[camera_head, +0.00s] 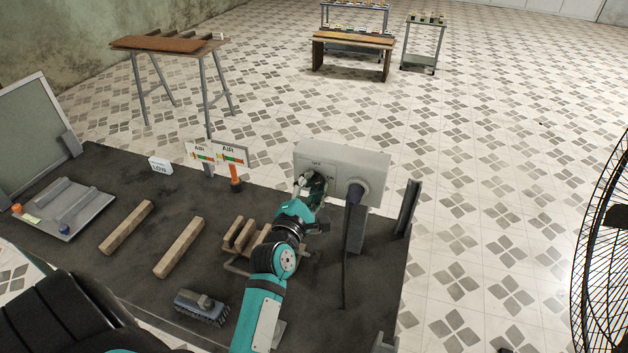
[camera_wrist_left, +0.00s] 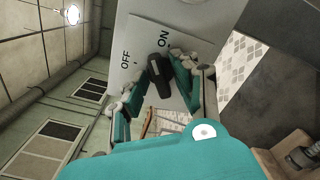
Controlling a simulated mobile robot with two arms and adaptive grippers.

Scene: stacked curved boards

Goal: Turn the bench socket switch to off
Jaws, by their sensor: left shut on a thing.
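The bench socket box (camera_head: 340,165) is a grey box at the back right of the dark bench. A plug with a cable is fitted on its right side. My left gripper (camera_head: 312,186) is at the left part of its front. In the left wrist view the black switch (camera_wrist_left: 158,68) sits on the panel near the printed words OFF and ON. The fingers of my left gripper (camera_wrist_left: 158,90) lie on either side of the switch, shut on it. The switch's exact setting is hard to tell. My right gripper is out of view.
Wooden bars (camera_head: 180,248) lie on the bench (camera_head: 140,270) to the left, with a grey tray (camera_head: 95,212) beyond. AIR signs (camera_head: 230,155) stand at the back edge. A brush (camera_head: 202,305) lies near the front. A fan cage (camera_head: 605,250) stands at the far right.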

